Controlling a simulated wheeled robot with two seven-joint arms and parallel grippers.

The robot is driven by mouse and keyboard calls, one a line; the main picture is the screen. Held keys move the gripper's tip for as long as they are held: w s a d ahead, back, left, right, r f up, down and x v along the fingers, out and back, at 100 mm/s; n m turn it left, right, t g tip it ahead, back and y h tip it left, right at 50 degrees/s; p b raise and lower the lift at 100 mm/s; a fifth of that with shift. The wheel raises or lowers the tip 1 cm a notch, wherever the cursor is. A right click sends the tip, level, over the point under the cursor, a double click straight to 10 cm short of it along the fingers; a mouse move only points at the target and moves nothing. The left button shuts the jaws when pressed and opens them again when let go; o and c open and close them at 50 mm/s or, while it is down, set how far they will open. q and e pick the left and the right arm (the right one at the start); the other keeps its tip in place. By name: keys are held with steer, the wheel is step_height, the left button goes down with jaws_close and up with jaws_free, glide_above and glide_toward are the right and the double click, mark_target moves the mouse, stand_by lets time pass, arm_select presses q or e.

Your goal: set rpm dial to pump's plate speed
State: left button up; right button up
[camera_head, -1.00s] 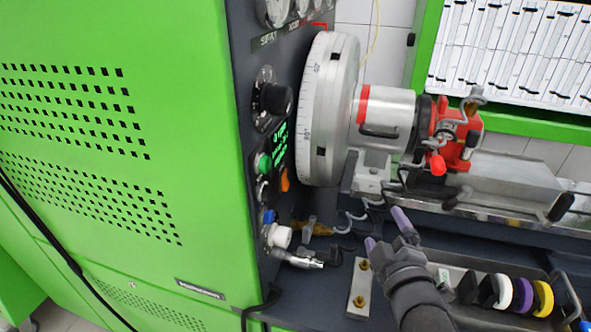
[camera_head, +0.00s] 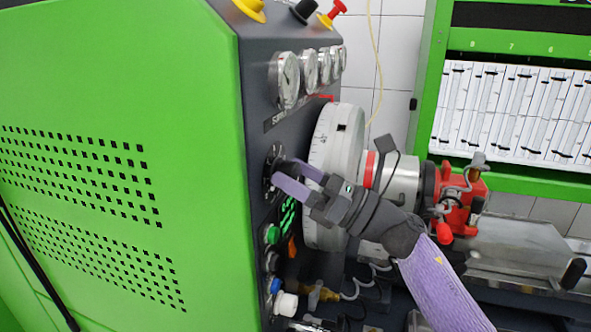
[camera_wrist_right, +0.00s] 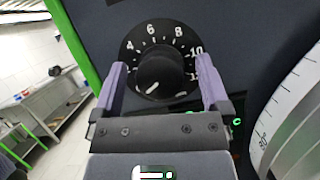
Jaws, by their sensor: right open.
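The rpm dial is a black round knob (camera_wrist_right: 164,76) on a black scale plate (camera_wrist_right: 137,46) with white numbers, 4, 6, 8 and 10 readable, on the dark panel. My right gripper (camera_wrist_right: 158,88) is open, with one purple finger on each side of the knob in the right wrist view. In the head view my right gripper (camera_head: 296,180) reaches the panel at the dial and hides most of the knob. The pump (camera_head: 460,198) is red and silver, clamped to the right of the graduated flywheel. No plate text can be read on it. My left gripper is not in view.
The flywheel (camera_head: 333,150) stands close beside my right gripper. Gauges (camera_head: 287,78) sit above the dial. A green-lit display (camera_head: 288,212), a green button (camera_head: 271,234) and a white knob (camera_head: 286,304) sit below it.

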steer(key=shift+a, duration=0.15)
